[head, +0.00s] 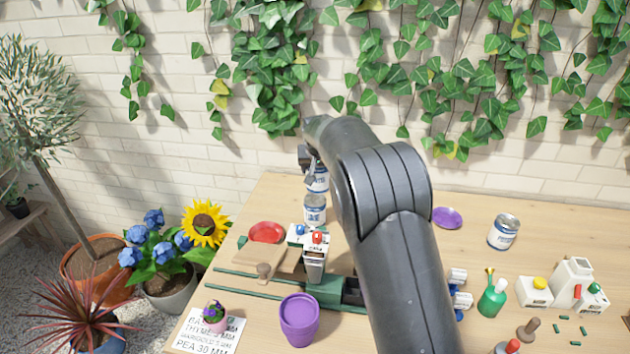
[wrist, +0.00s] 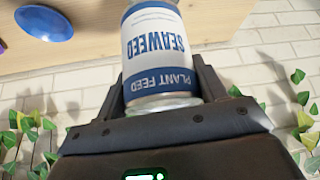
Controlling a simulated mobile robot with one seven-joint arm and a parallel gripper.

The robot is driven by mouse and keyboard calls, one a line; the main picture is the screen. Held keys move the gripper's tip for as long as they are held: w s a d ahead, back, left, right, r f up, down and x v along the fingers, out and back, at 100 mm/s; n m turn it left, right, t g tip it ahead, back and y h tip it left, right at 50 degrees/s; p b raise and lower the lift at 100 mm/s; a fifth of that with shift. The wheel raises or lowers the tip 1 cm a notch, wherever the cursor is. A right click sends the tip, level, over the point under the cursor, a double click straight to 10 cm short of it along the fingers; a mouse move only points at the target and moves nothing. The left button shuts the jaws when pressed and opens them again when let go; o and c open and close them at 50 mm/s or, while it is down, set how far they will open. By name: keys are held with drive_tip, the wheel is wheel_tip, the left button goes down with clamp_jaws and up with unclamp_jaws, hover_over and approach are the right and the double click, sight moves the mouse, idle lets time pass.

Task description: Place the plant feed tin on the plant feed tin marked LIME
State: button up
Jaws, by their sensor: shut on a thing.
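My gripper (head: 309,165) is shut on a plant feed tin marked SEAWEED (wrist: 157,55), white with a blue band. In the wrist view the tin stands between the two fingers, its lettering upside down. In the head view the held tin (head: 319,183) shows just above a second white and blue tin (head: 315,211) on the table. I cannot tell whether the two touch. A third tin (head: 503,232) stands at the right, apart from the gripper. The lettering on these two tins is too small to read, so I cannot tell which is marked LIME.
A red dish (head: 266,232), a purple pot (head: 299,320) and a green-railed device (head: 325,290) stand near the second tin. A purple dish (head: 447,217) lies right of my arm. Bottles and white blocks crowd the right front. The brick wall is close behind.

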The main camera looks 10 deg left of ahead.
drive_tip(key=shift+a+f, duration=0.35)
drive_tip(key=shift+a, duration=0.2)
drive_tip(key=shift+w+f, duration=0.1)
drive_tip(key=shift+f, duration=1.8)
drive_tip(key=shift+f, duration=0.15)
drive_tip(key=o, duration=1.2)
